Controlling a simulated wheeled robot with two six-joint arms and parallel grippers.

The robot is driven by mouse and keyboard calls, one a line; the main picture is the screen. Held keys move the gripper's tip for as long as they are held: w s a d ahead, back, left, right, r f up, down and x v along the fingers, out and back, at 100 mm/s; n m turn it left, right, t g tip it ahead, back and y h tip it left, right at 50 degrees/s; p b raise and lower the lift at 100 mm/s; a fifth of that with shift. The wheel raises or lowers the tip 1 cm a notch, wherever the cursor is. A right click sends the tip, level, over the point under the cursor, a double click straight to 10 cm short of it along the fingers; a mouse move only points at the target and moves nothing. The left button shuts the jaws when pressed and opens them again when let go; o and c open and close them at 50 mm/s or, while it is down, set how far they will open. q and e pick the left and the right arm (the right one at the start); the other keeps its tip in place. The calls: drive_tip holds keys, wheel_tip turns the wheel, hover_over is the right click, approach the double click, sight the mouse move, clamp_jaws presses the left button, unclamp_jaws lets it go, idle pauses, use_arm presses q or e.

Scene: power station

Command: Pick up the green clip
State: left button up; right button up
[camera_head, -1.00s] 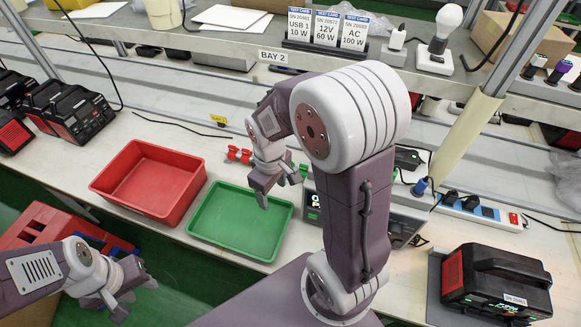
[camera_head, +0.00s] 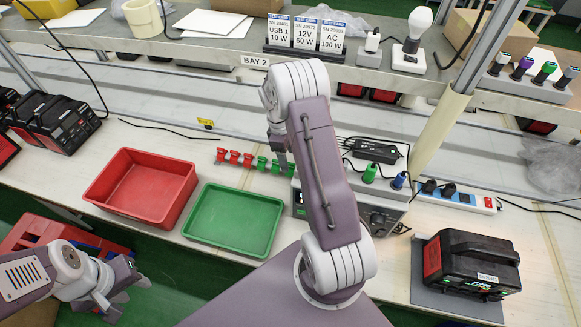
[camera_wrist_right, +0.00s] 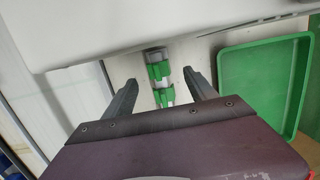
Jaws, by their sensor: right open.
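Several green clips stand in a row on the bench, with one green clip (camera_head: 262,163) at the left end of the green group, beside several red clips (camera_head: 234,157). In the right wrist view, a green clip (camera_wrist_right: 163,71) and another green clip (camera_wrist_right: 164,97) show between the spread fingers of my right gripper (camera_wrist_right: 163,78). That gripper is open and empty; in the head view my own arm hides much of it near the green clips. My left gripper (camera_head: 122,299) is low at the left, away from the clips, and looks open.
A red tray (camera_head: 104,192) and a green tray (camera_head: 190,216) sit left of my right arm; the green tray also shows in the wrist view (camera_wrist_right: 228,95). A metered device (camera_head: 385,212) stands close right of the clips. A shelf edge (camera_head: 225,60) runs behind.

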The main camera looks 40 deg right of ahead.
drive_tip(key=f, duration=0.3)
drive_tip(key=d+f, duration=0.1)
drive_tip(key=f, duration=0.1)
drive_tip(key=shift+s+f, duration=0.2)
drive_tip(key=shift+f, duration=0.15)
drive_tip(key=c, duration=1.4)
